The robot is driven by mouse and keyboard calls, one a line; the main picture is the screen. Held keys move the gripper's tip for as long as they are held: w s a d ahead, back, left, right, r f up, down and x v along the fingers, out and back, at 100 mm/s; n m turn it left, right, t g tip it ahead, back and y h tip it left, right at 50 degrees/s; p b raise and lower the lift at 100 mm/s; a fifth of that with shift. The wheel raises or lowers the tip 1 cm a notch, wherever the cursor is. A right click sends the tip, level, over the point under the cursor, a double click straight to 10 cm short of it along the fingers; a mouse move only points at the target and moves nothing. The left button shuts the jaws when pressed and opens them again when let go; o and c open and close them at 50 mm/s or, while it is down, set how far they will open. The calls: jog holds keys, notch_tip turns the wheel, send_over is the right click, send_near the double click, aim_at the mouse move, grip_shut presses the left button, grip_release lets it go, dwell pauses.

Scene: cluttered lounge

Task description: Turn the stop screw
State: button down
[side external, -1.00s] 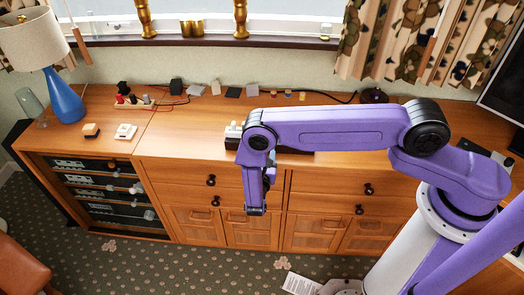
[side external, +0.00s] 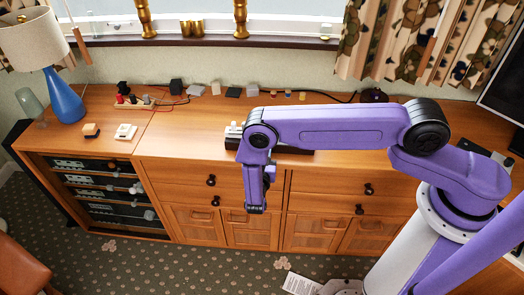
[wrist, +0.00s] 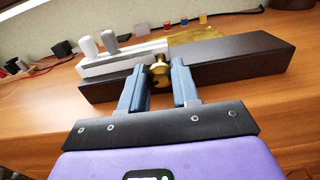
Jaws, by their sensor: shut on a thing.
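The stop screw looks like a brass knob (wrist: 159,73) on the front of a long dark block (wrist: 235,60). In the wrist view my gripper (wrist: 158,82) has one finger on each side of the knob and is shut on it. A white piece with two rounded pegs (wrist: 112,57) sits along the block's left part, and a yellowish plate (wrist: 196,35) lies behind. In the side view the dark block (side external: 300,150) is on the cabinet top, partly behind my arm.
The wooden cabinet top (side external: 190,140) has free room left of the block. Small boxes and red cables (side external: 178,101) lie along the back. A blue lamp (side external: 63,98) stands at the far left. Drawer knobs (side external: 211,180) stick out from the cabinet front below my arm.

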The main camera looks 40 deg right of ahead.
jog(key=n, duration=0.4)
jog(key=shift+n, duration=0.4)
jog(key=n, duration=0.5)
jog(key=shift+w, duration=0.1)
jog(key=n, duration=0.5)
jog(key=shift+f+n, duration=0.1)
jog(key=shift+n, duration=0.3)
jog(key=n, duration=0.5)
jog(key=shift+n, duration=0.3)
jog(key=c, duration=0.8)
grip_release()
jog(key=shift+f, duration=0.1)
jog(key=shift+a, duration=0.1)
